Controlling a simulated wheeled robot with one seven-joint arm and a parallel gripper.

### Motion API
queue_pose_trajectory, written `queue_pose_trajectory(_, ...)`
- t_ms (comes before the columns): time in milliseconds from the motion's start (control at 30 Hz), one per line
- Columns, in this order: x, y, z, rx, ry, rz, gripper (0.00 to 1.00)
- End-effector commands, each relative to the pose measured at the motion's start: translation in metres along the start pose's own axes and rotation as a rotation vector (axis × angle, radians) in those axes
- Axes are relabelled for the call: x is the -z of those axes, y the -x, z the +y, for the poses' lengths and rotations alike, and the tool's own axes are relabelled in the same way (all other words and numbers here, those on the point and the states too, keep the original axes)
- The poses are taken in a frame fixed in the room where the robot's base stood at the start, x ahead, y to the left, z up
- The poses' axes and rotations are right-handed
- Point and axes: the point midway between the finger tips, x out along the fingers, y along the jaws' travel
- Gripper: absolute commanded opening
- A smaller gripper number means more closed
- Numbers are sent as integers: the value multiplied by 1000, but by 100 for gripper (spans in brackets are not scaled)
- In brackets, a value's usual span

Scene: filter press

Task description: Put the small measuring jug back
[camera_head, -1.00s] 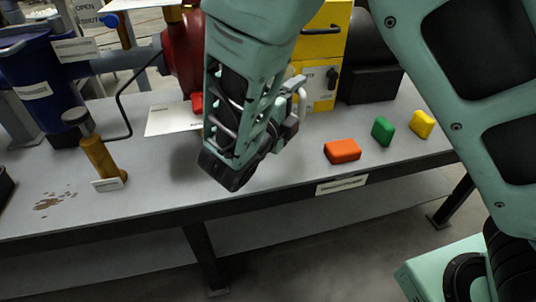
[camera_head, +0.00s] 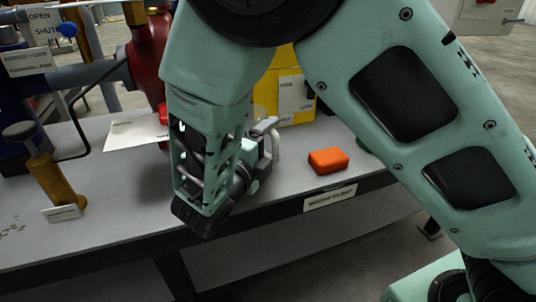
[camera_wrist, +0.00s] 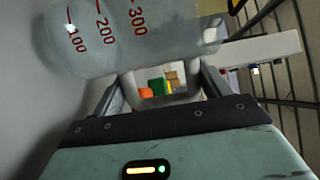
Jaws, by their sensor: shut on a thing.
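The small measuring jug (camera_wrist: 115,35) is clear with red marks 100, 200 and 300, and it lies across the top of the wrist view. My gripper (camera_wrist: 162,82) is shut on the jug, apparently at its pale handle loop between the two fingers. In the head view my gripper (camera_head: 258,155) is over the front part of the grey bench, left of the orange block. The jug is mostly hidden there behind my wrist. I cannot tell whether it touches the bench.
The grey bench (camera_head: 110,215) has an orange block (camera_head: 328,160) and a front label (camera_head: 330,197). A brown cylinder with a dark knob (camera_head: 55,180) stands at left. A white sheet (camera_head: 135,133), red machine (camera_head: 148,55) and yellow cabinet (camera_head: 266,95) are behind. Bench is clear between cylinder and wrist.

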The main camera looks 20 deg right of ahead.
Motion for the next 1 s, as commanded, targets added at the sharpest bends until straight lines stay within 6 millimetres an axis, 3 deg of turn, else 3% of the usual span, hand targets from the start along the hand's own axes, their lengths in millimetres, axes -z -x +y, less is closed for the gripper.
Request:
queue_pose_trajectory(100,0,0,14,1,0,1,38)
queue_pose_trajectory(433,0,0,14,1,0,0,38)
queue_pose_trajectory(467,0,0,15,0,0,0,80)
queue_pose_trajectory(533,0,0,15,0,0,0,99)
queue_pose_trajectory(900,0,0,13,0,-2,0,99)
queue_pose_trajectory(1000,-1,12,10,-1,0,-3,99)
